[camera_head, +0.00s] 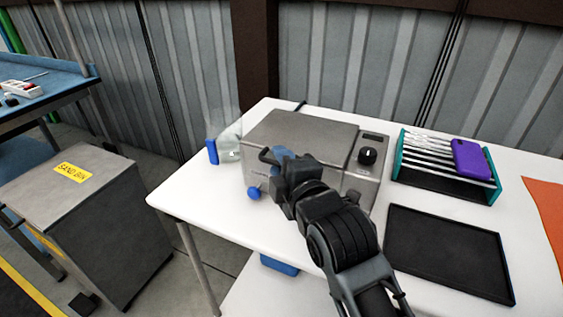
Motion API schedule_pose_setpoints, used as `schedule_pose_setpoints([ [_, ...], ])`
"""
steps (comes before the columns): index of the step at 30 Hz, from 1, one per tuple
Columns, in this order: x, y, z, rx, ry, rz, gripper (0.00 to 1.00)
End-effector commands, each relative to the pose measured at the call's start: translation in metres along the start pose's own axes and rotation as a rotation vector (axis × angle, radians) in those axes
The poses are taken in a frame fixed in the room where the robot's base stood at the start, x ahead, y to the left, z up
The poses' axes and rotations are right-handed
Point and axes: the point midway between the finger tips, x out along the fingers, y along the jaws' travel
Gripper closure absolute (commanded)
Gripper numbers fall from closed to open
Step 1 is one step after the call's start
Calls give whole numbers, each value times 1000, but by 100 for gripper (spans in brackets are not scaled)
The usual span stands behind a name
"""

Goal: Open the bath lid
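The bath (371,180) is a grey metal box on the white table, with a black knob and a dark display on its right part. Its flat grey lid (300,131) looks shut. A dark handle (266,155) shows at the lid's front edge, left of my gripper. My gripper (280,160) is at the front of the bath, over the lid's front edge and close to the handle. A blue part shows at its tip. The wrist hides the fingers, so I cannot tell if they touch the handle. A blue ball-shaped knob (254,193) sits low on the bath's front.
A clear vessel (230,142) and a blue item (212,151) stand left.

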Motion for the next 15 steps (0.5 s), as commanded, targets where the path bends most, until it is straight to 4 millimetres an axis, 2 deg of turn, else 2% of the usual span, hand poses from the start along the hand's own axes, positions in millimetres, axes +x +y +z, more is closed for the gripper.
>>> schedule_pose_setpoints([
  [6, 0, 0, 0, 0, 0, 0, 68],
  [15, 0, 0, 0, 1, 0, 0, 97],
])
